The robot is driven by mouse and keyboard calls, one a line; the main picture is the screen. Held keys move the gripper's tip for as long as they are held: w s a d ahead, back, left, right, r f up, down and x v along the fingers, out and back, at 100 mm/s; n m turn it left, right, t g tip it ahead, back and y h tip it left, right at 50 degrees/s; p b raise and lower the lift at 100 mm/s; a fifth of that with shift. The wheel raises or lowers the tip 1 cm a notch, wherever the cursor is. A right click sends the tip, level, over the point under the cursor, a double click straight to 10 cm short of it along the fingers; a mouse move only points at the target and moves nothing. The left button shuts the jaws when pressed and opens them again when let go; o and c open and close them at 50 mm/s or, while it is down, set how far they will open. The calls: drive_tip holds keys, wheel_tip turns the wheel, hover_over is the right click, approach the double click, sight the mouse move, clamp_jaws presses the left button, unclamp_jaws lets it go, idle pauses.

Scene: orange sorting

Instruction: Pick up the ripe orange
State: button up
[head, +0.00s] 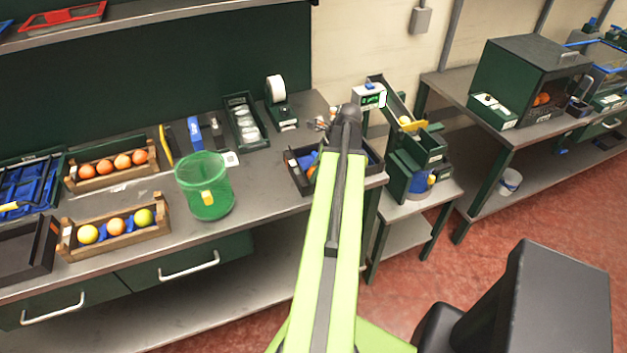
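Several orange-coloured fruits (105,167) lie in a row in the rear wooden crate (68,183) on the left of the bench. Another orange item (311,173) shows in a dark tray (297,182), partly hidden by my arm. My gripper (347,113) is at the far end of the arm, over the bench's right end, well right of the crates. Its fingers cannot be made out.
A green mesh basket (190,176) stands right of the crates. A black tray (40,262) and a blue-filled tray (18,192) are at the left. A tape dispenser (277,95) stands at the back. A machine with a chute (408,160) stands beyond the bench's right end.

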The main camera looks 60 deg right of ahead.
drive_tip(key=c, duration=1)
drive_tip(key=shift+r, duration=0.1)
